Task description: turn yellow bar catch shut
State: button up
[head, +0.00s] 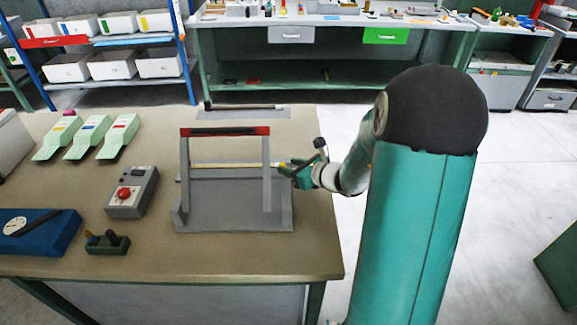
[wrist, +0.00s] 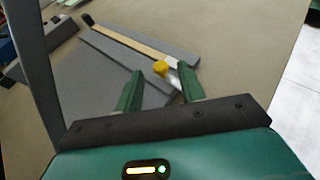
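The yellow bar catch (head: 228,164) lies low along the back of the grey press base (head: 235,215), behind the upright frame. In the wrist view the pale yellow bar (wrist: 130,42) runs from a black end at upper left to a round yellow knob (wrist: 160,68) at lower right. My gripper (head: 288,169) is at the right end of the bar. In the wrist view my gripper (wrist: 160,78) has its two green fingers apart, with the knob in the gap near the fingertips. I cannot tell whether either finger touches it.
The press frame (head: 268,175) with a red top bar (head: 224,131) stands just left of my gripper. A grey box with a red button (head: 124,195), three green-based units (head: 88,138) and a blue box (head: 40,232) are further left. The table's right edge is close.

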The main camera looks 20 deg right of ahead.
jog(key=shift+x, duration=0.8)
jog(key=shift+s, duration=0.1)
grip_shut()
